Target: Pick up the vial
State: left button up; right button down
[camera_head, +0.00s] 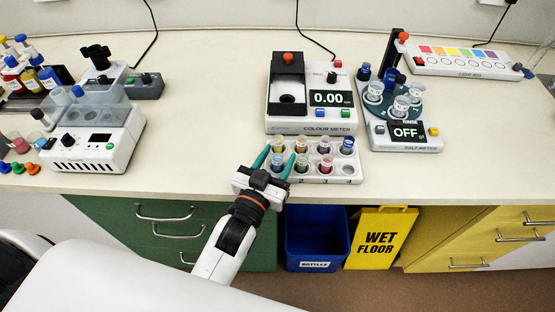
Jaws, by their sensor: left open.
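A white vial rack (336,176) stands near the front edge of the bench, holding several small capped vials in two rows. Its front right hole is empty. One vial (276,160) in the front row sits between or just beyond the teal fingers of my left gripper (281,152); I cannot tell whether they touch it. Another vial (278,144) stands behind it in the back row. A blue-topped vial (347,144) is at the back right. My left gripper is open at the rack's left end. My right gripper is not in view.
The colour meter (310,128) stands right behind the rack. A white device (92,155) is at left. Below the bench are a blue bin (316,240) and a yellow sign (380,238). Bench between device and rack is clear.

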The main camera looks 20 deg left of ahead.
pick_arm(q)
jog(key=shift+w, duration=0.35)
grip_shut()
jog(key=shift+r, duration=0.1)
